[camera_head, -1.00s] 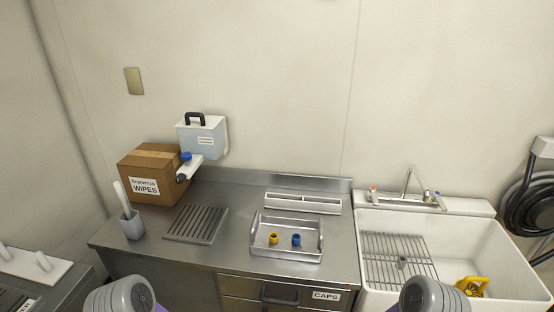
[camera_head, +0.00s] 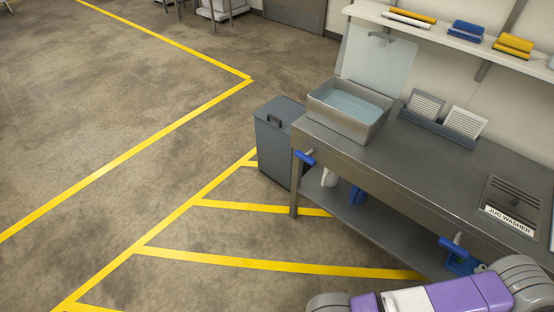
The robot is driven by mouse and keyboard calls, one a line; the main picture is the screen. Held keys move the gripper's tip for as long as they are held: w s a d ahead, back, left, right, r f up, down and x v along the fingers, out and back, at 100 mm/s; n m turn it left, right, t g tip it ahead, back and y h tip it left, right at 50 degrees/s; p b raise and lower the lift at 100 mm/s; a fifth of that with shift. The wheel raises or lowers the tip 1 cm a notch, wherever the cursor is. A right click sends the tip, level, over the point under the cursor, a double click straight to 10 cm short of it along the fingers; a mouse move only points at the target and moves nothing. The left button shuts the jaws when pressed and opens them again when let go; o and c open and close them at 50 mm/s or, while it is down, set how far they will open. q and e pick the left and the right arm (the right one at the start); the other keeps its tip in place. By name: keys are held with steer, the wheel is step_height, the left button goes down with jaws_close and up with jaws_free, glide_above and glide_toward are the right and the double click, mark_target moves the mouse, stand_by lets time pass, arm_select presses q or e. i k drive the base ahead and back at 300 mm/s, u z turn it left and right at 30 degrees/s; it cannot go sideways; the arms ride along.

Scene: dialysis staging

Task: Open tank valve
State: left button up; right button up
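The tank with a valve is not in this view. Neither of my grippers is in view; only purple, white and grey parts of my own body show at the bottom right. A steel basin (camera_head: 366,130) holding clear liquid sits on the left end of a steel counter (camera_head: 420,160).
A grey lidded bin (camera_head: 279,140) stands at the counter's left end. A "JUG WASHER" panel (camera_head: 512,205) is on the counter, and a wall shelf (camera_head: 450,40) holds yellow and blue items. Open floor (camera_head: 120,130) with yellow lines lies to the left.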

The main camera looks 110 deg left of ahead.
mark_target(306, 157)
steer(key=u, duration=3.2)
steer(key=i, duration=1.25)
steer(key=u, duration=0.25)
